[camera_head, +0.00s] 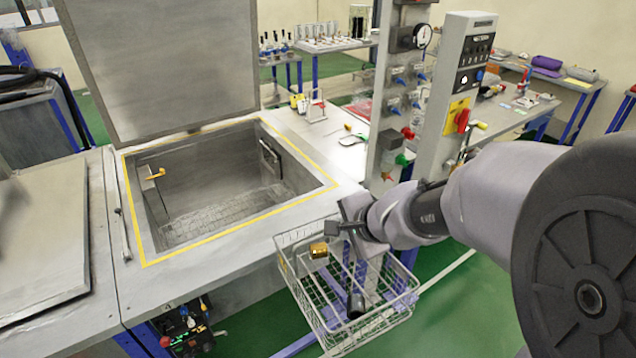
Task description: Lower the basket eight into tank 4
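A wire basket (281,262) is beyond the front right corner of the open tank, over the green floor. A brass-coloured part (318,250) and a black cylinder (356,303) show in it. No number is readable on the basket. My gripper (338,229) is at the basket's upper part, near its far rim. The fingers are small and partly hidden, so I cannot tell whether they are closed on the wire. The open tank (165,242) has a yellow-outlined opening and a mesh-like floor. Its grey lid (165,65) stands raised. No tank number is readable.
A closed lid (40,240) lies left of the tank. A control column (462,90) and a gauge post (392,110) with valves stand right of it. Small items (315,107) sit on the counter behind. The tank's opening looks clear.

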